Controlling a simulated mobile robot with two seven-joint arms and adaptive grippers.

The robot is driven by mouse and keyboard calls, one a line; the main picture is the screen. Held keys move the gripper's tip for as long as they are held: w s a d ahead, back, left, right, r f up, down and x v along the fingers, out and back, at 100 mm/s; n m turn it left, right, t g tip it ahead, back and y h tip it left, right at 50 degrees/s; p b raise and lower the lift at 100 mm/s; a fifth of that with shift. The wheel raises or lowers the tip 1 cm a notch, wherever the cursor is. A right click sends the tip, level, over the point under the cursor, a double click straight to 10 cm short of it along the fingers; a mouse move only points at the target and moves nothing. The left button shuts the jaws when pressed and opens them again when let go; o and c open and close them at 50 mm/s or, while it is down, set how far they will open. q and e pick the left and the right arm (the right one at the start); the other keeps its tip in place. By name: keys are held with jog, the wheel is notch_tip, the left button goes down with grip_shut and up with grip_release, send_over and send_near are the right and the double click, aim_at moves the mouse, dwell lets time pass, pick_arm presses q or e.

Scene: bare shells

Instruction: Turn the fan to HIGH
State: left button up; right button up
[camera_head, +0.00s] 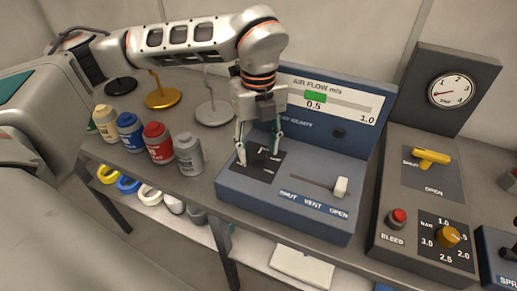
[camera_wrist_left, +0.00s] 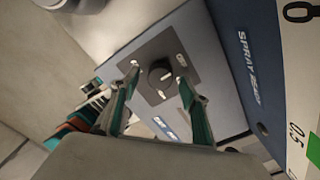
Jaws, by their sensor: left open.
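The blue spray booth box (camera_head: 285,200) stands on the bench in the middle of the head view. Its dark knob plate (camera_head: 268,172) is partly covered by my left gripper (camera_head: 259,156). In the left wrist view a round black knob (camera_wrist_left: 160,76) sits on this plate, with small white marks around it too small to read. My left gripper (camera_wrist_left: 157,74) is open, pointing down, with one finger on each side of the knob. I cannot tell whether the fingers touch it. The air flow gauge (camera_head: 316,97) shows a short green bar near 0.5. My right gripper is out of view.
A white slider handle (camera_head: 341,187) stands by OPEN on the same box. To the right, a grey panel holds a yellow handle (camera_head: 430,157), a red button (camera_head: 397,217) and a yellow knob (camera_head: 448,236). Several paint bottles stand to the left, including a red one (camera_head: 158,144).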

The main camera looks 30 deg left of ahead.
pick_arm(q)
jog(key=shift+f, duration=0.6)
jog(key=c, duration=1.1)
